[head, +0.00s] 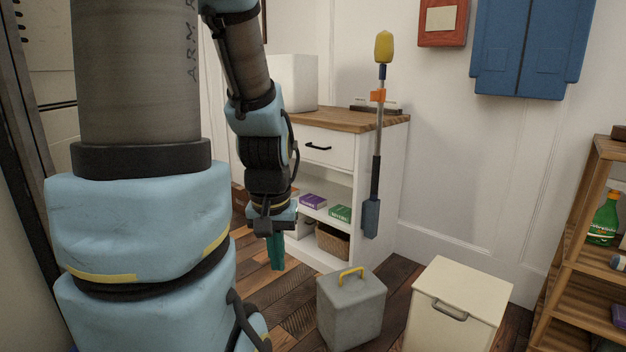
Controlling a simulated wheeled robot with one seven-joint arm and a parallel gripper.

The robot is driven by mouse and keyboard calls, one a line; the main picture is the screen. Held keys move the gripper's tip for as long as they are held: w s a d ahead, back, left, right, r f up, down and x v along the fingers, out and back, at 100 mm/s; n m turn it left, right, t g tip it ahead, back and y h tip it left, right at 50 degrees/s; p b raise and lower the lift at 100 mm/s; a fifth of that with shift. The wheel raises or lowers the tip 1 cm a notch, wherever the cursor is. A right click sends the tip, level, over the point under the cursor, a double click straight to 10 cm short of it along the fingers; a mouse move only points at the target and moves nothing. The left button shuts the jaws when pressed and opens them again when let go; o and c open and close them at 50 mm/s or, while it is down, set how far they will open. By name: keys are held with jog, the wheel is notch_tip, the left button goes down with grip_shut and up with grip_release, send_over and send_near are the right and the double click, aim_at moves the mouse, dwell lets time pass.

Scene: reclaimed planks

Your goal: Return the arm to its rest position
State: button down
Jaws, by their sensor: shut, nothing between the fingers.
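My arm, in pale blue covers and grey sleeves, fills the left of the head view and bends down near the middle. My gripper (276,252) points down at the end of it, with teal fingers shut together and nothing held. It hangs in front of the white cabinet's lower left part, above the plank floor as seen here. The fingers hide a little of the floor and cabinet edge behind them.
A white cabinet (385,165) with a wooden top holds boxes and a basket (333,242). A grey block with a yellow handle (350,310) and a cream bin (461,290) stand on the floor. A wooden shelf (575,225) is at right. Planks (300,290) show bare between.

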notch_tip(320, 180, up, 30)
jog(key=p, duration=2.7)
jog(key=shift+f, duration=0.2)
